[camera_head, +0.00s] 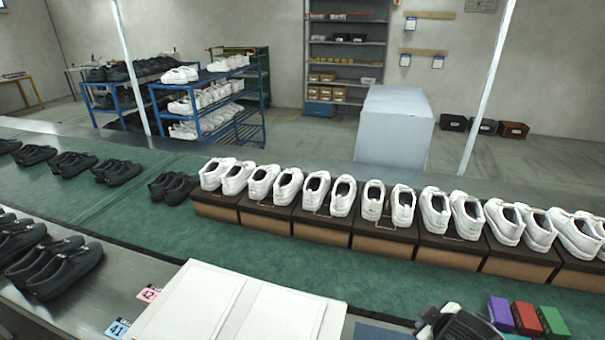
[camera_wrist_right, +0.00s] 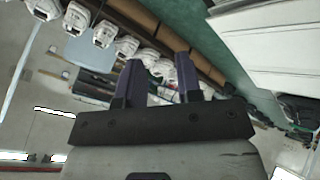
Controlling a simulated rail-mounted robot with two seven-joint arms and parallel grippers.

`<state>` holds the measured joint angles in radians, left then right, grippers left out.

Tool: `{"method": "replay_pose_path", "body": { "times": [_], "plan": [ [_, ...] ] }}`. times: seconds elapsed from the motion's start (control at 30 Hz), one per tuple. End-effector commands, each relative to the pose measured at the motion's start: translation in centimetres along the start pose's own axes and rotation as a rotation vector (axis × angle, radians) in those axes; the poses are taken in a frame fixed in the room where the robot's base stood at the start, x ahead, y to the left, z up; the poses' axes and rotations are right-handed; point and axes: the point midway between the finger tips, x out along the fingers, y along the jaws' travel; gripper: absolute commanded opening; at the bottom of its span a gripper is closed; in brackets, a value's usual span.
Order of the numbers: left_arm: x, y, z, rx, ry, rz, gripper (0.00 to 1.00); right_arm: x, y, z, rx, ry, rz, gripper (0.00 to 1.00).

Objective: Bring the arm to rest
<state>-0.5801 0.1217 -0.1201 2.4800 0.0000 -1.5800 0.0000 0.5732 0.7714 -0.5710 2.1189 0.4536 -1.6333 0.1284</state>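My right gripper (camera_wrist_right: 157,63) shows in the right wrist view with its two dark fingers apart and nothing between them. Beyond the fingers are white shoes (camera_wrist_right: 104,33) and brown boxes, seen at a steep tilt. In the head view a dark and white part at the bottom edge (camera_head: 455,323) seems to belong to my right arm; its fingers cannot be made out there. My left gripper is in neither view.
White shoe pairs (camera_head: 316,188) stand on a row of brown boxes (camera_head: 321,228) along the green belt (camera_head: 215,237). Black shoes (camera_head: 118,171) lie at left. A white panel (camera_head: 215,305) and purple (camera_head: 501,313), red (camera_head: 526,318) and green (camera_head: 552,321) boxes are in front.

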Motion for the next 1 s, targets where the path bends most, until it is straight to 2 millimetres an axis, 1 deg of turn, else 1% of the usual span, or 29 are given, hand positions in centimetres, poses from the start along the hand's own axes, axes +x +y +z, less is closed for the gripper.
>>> {"method": "replay_pose_path", "body": {
  "times": [0.03,0.07,0.17,0.27,0.37,0.47,0.57,0.6,0.67,0.7,0.8,1.0],
  "plan": [
    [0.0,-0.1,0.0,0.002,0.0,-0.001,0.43,-0.9,-0.6,-0.9,-0.021,0.06,0.023,0.33],
    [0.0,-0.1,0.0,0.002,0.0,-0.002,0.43,-1.4,-0.9,-1.3,-0.031,0.093,0.039,0.33],
    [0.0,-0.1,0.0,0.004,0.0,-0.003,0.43,-2.9,-2.2,-1.7,-0.031,0.175,0.08,0.33],
    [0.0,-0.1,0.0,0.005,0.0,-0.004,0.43,-3.7,-3.7,-1.0,0.007,0.221,0.096,0.33],
    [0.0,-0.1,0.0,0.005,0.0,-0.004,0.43,-4.2,-5.6,0.6,0.078,0.236,0.089,0.33],
    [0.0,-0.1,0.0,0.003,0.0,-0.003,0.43,-4.3,-8.0,3.4,0.167,0.215,0.062,0.33],
    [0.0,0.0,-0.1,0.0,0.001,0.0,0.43,-4.1,-11.0,7.1,0.257,0.156,0.008,0.33],
    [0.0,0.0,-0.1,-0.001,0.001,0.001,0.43,-4.0,-12.4,8.7,0.29,0.124,-0.023,0.33],
    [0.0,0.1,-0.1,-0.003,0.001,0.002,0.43,-3.9,-14.5,11.0,0.333,0.073,-0.067,0.33],
    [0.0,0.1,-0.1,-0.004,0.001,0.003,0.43,-3.8,-15.8,12.5,0.358,0.036,-0.093,0.33],
    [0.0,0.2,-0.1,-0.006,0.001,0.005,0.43,-3.6,-18.8,15.9,0.404,-0.054,-0.151,0.33],
    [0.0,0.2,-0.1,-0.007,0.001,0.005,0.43,-4.3,-23.9,21.1,0.445,-0.198,-0.244,0.33]
  ]
}}
